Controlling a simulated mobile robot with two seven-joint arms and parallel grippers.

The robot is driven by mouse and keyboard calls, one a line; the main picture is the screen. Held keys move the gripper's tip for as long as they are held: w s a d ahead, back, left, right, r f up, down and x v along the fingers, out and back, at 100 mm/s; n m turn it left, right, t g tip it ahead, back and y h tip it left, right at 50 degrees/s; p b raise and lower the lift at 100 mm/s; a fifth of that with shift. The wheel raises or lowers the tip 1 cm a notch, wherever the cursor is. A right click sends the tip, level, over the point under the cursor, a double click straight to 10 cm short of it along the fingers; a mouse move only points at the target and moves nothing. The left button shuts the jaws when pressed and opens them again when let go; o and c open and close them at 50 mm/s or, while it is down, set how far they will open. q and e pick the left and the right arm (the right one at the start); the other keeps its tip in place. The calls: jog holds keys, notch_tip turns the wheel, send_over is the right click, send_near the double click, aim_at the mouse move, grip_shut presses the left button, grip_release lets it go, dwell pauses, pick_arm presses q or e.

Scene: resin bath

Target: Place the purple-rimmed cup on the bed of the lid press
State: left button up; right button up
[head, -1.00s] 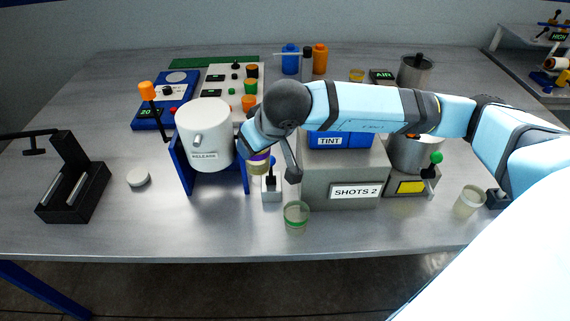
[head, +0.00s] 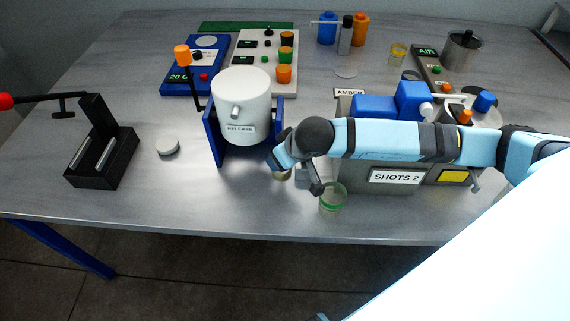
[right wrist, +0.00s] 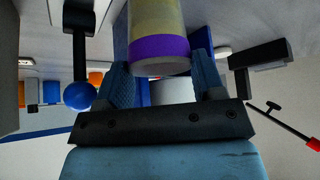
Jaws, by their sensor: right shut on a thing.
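The purple-rimmed cup (right wrist: 160,48) is between the two fingers of my right gripper (right wrist: 162,78) in the right wrist view. Its purple band and pale end face the palm. In the head view my right gripper (head: 284,160) is just right of the white drum's blue stand and hides most of the cup; only a small tan part (head: 283,176) shows below it. The lid press, a black stand (head: 100,158) with a rail-like bed, is at the table's left, well away from the gripper. Its bed looks empty. My left gripper is not in view.
The white RELEASE drum (head: 241,100) on its blue stand and a white disc (head: 167,146) lie between gripper and press. A green-rimmed cup (head: 332,200) stands close right of the gripper, before the SHOTS 2 box (head: 350,176). The table's front strip is clear at left.

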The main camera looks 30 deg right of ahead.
jog(key=shift+f, duration=2.55)
jog(key=shift+f, duration=0.2)
jog(key=o, duration=1.1)
jog(key=shift+o, duration=0.2)
jog(key=shift+r, duration=0.1)
